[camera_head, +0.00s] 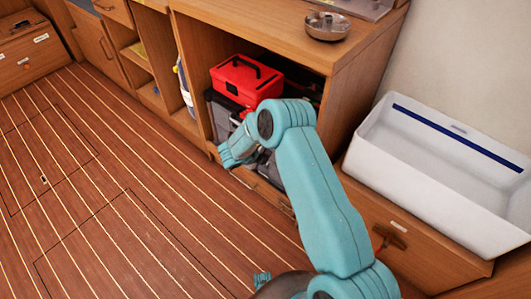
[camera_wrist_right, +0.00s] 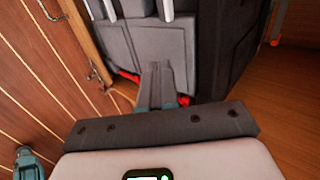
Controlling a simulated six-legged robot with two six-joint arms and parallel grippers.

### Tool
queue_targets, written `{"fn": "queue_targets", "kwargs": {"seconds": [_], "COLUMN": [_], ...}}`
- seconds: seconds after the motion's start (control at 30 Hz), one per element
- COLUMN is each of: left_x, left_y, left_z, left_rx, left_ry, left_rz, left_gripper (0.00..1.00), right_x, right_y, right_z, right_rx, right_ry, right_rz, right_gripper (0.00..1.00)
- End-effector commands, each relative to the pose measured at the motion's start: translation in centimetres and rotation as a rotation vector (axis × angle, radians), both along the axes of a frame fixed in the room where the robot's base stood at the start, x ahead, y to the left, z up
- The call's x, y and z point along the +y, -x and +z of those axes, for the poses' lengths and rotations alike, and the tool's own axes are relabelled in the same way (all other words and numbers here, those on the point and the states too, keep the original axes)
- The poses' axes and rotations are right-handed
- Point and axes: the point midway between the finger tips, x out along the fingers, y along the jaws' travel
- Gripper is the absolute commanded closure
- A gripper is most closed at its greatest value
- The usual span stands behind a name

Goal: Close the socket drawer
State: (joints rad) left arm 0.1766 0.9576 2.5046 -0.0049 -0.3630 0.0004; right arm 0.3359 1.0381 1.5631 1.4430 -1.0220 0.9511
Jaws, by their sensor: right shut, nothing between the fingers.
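The open bay of the wooden cabinet shows in the head view. A low wooden drawer front (camera_head: 262,186) runs along the bottom of this bay. It looks pulled out a little, but my arm hides part of it. In the right wrist view a wooden panel with metal fittings (camera_wrist_right: 84,42), probably this front, stands left of a grey case (camera_wrist_right: 115,50). My right gripper (camera_head: 227,160) is at the front of the bay, near the left end of the drawer front. Its fingers (camera_wrist_right: 160,75) are shut and empty. Contact with the drawer cannot be told.
A red toolbox (camera_head: 245,80) sits in the bay above the grey case. A metal bowl (camera_head: 327,26) stands on the countertop. A white bin (camera_head: 430,165) stands at the right on a lower wooden unit (camera_head: 440,252). The striped floor (camera_head: 110,190) at left is clear.

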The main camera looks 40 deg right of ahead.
Motion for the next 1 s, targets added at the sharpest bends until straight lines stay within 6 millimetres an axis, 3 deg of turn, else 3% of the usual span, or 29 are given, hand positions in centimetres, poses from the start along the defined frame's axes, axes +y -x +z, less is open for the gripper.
{"fn": "queue_targets", "kwargs": {"seconds": [0.6, 0.9, 1.0], "left_x": [0.0, 0.0, 0.0], "left_y": [0.0, 0.0, 0.0], "left_z": [2.4, 2.5, 2.4], "left_rx": [0.0, 0.0, 0.0], "left_ry": [0.0, 0.0, 0.0], "left_rz": [-0.001, -0.001, -0.001], "left_gripper": [1.0, 1.0, 1.0], "right_x": [6.5, 7.1, 7.6], "right_y": [0.5, 0.7, 2.0], "right_z": [6.5, 6.7, 5.9], "right_rx": [0.0, 0.002, 0.046], "right_ry": [-0.001, -0.001, 0.001], "right_rz": [0.0, -0.002, 0.039], "right_gripper": [1.0, 1.0, 1.0]}}
